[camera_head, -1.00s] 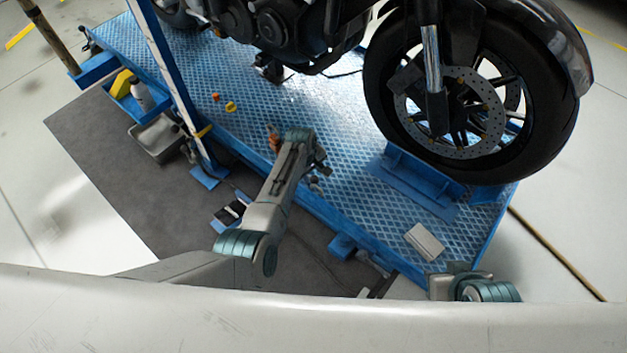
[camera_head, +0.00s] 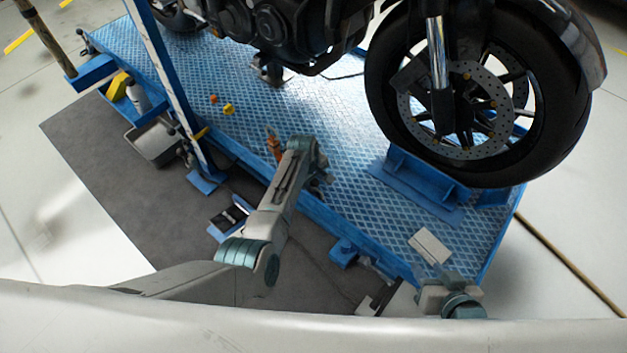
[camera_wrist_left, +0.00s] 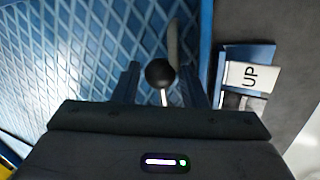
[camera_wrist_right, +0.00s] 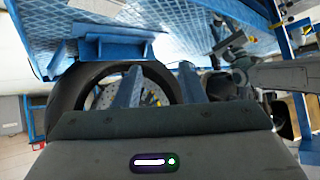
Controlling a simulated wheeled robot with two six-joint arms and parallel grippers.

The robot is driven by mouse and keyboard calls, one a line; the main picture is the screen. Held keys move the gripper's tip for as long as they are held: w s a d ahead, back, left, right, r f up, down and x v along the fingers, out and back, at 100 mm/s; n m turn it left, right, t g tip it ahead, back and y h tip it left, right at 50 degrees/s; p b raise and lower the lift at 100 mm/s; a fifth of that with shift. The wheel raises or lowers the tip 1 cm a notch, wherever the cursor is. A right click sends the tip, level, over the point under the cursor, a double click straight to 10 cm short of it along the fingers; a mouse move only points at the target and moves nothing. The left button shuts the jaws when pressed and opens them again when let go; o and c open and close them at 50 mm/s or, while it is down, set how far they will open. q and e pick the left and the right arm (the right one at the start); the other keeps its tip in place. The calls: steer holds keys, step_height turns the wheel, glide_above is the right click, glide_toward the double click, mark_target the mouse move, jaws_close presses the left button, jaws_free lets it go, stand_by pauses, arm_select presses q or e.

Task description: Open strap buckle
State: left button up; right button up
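No strap buckle can be made out clearly in any view. In the left wrist view, a black ball knob (camera_wrist_left: 160,73) on a thin rod shows between the fingers of my left gripper (camera_wrist_left: 161,84), with a grey bar beyond it. The fingers are apart; I cannot tell whether they touch the knob. In the head view my left gripper (camera_head: 321,178) is over the platform's near edge, partly hidden by its arm. My right gripper (camera_wrist_right: 160,85) has its fingers apart and nothing between them; the wheel shows beyond. In the head view its arm is low at right.
A motorcycle front wheel (camera_head: 465,95) stands on the blue platform (camera_head: 330,120). A blue post (camera_head: 165,75) rises at the left. A blue tray (camera_head: 228,221) lies on the grey mat (camera_head: 120,160).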

arm_select(q)
steer(key=shift+c, duration=0.2)
jaws_close()
steer(key=shift+r, duration=0.15)
steer(key=shift+w+a+r+g+h+p, duration=0.15)
steer(key=shift+r+g+h+p, duration=0.15)
steer(key=shift+r+h+p, duration=0.15)
steer(key=shift+w+a+r+g+h+p, duration=0.1)
steer(key=shift+a+r+g+h+p, duration=0.05)
steer(key=shift+r+g+h+p, duration=0.3)
steer(key=shift+w+a+r+g+h, duration=0.15)
steer(key=shift+a+r+g+h, duration=0.1)
steer(key=shift+r+h, duration=0.2)
steer(key=shift+w+a+r+g+h, duration=0.15)
steer(key=shift+r+g+h, duration=0.15)
steer(key=shift+h, duration=0.15)
steer(key=shift+w+a+r+g+h, duration=0.15)
steer(key=shift+r+g+h, duration=0.1)
steer(key=shift+h, duration=0.15)
steer(key=shift+w+a+r+n+g+h+b, duration=0.2)
steer(key=shift+a+r+n+g+h+b, duration=0.15)
steer(key=shift+r+g+h+b, duration=0.35)
steer(key=shift+f, duration=0.1)
